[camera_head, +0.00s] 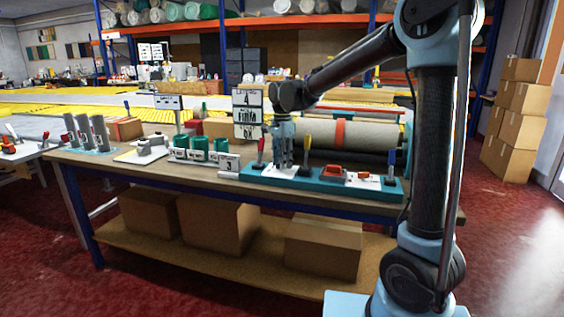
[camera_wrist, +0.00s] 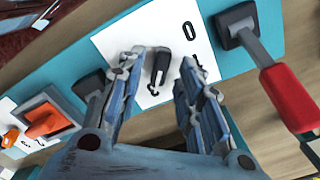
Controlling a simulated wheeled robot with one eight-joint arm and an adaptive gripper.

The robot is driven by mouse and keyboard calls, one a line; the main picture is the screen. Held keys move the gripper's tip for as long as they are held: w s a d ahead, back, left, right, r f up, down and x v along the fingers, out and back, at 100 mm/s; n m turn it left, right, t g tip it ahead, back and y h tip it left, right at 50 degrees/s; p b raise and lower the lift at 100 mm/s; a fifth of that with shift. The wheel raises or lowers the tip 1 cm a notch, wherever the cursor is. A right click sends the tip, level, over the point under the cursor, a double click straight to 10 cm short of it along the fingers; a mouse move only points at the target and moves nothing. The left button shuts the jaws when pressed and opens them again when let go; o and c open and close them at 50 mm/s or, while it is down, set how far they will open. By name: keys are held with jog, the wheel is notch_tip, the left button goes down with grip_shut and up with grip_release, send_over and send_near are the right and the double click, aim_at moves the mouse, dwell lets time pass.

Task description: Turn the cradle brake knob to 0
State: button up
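The black cradle brake knob (camera_wrist: 161,62) sits on a white plate (camera_wrist: 118,38) in the wrist view. A black 0 mark (camera_wrist: 189,30) is on the plate to the knob's upper right. Another black mark (camera_wrist: 152,86) lies just below the knob, and a further one is partly hidden by the right finger. My gripper (camera_wrist: 160,68) is open, with one finger on each side of the knob and visible gaps. In the head view my gripper (camera_head: 284,164) points down over the teal panel (camera_head: 308,183); the knob is hidden there.
A red-handled lever (camera_wrist: 287,95) stands right of the plate in the wrist view, and an orange switch (camera_wrist: 43,122) lies to the left. In the head view a blue-handled lever (camera_head: 391,166) stands at the panel's right end. A rolled rug (camera_head: 365,136) lies behind the panel.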

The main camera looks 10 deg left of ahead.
grip_shut()
